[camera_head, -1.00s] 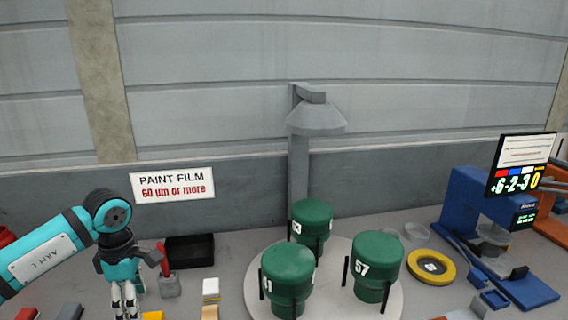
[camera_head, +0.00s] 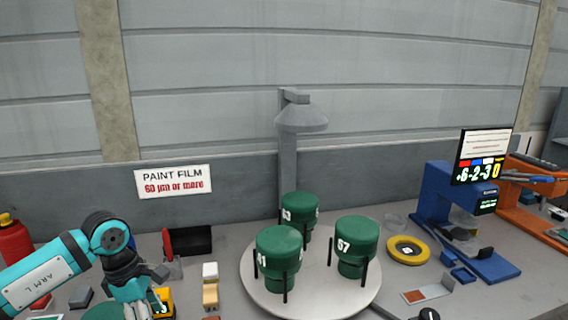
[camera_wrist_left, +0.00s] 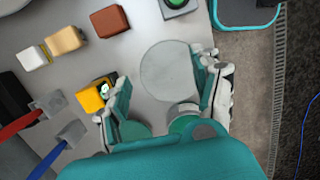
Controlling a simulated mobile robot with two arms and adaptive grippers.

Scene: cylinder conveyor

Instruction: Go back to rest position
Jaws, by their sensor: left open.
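My left gripper (camera_head: 142,308) hangs pointing down over the front left of the bench in the head view, partly cut off by the lower edge. In the left wrist view its two fingers (camera_wrist_left: 160,90) are spread apart, with nothing held between them. A pale round disc (camera_wrist_left: 168,70) lies on the bench beyond and between the fingertips. Two green round shapes (camera_wrist_left: 183,124) show lower down, partly hidden by the fingers and the gripper body. My right gripper is not in view.
A white turntable (camera_head: 330,303) carries three green numbered cylinders (camera_head: 357,237). A yellow device (camera_wrist_left: 95,95) lies close beside one finger. A beige block (camera_wrist_left: 64,41), a black tray (camera_head: 190,240) and a blue stand (camera_head: 435,195) are on the bench. A red bottle (camera_head: 14,240) stands far left.

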